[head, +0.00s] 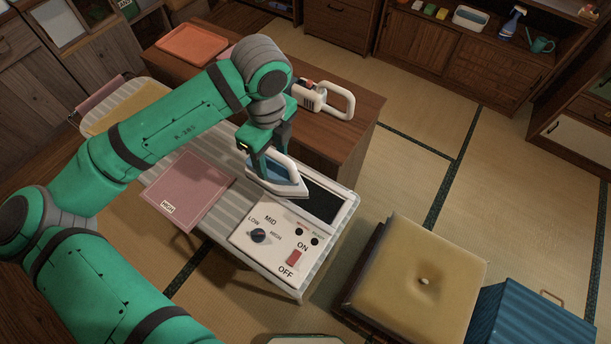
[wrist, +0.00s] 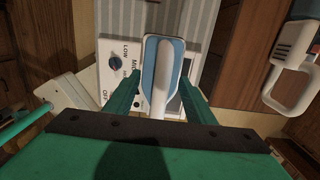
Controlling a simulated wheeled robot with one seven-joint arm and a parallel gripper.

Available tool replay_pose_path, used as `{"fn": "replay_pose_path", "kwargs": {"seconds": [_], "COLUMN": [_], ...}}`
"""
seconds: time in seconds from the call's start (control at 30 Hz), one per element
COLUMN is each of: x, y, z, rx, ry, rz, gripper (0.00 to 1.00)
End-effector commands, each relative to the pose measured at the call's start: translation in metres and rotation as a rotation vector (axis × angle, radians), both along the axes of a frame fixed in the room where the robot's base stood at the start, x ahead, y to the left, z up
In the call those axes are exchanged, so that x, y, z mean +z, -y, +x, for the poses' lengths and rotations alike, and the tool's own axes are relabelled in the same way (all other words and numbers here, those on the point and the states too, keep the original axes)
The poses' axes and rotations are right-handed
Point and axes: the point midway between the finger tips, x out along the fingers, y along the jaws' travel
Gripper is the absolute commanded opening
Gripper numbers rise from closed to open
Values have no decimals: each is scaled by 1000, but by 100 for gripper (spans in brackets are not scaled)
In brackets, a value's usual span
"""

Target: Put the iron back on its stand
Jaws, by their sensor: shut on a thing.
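My gripper (head: 264,158) is shut on the iron (head: 285,184), a blue and white iron with a white handle. In the wrist view the iron (wrist: 163,60) lies between the two green fingers of my gripper (wrist: 160,98). The stand (head: 325,204), a dark rectangular plate in a pale frame, is at the end of the striped ironing board (head: 190,140). The iron's tip overlaps the stand's left part in the head view; I cannot tell whether they touch. The control panel (head: 275,238) beside the stand has a dark knob (head: 258,236) and a red switch (head: 294,257).
A pink cloth (head: 190,187) with a HIGH tag lies on the board. A wooden desk (head: 357,118) behind holds a white handled appliance (head: 328,98) and an orange tray (head: 191,46). A yellow cushion (head: 420,275) and blue box (head: 530,318) stand at the right. Tatami (head: 410,165) between is clear.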

Motion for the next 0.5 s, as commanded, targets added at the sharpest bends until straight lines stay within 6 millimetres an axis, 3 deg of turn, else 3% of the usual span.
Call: {"fn": "replay_pose_path", "kwargs": {"seconds": [0.2, 0.5], "x": [-25, -57], "y": [37, 64], "z": [3, 5], "rx": [-5, -5], "ry": [-1, 1], "rz": [-1, -1], "gripper": [14, 14]}}
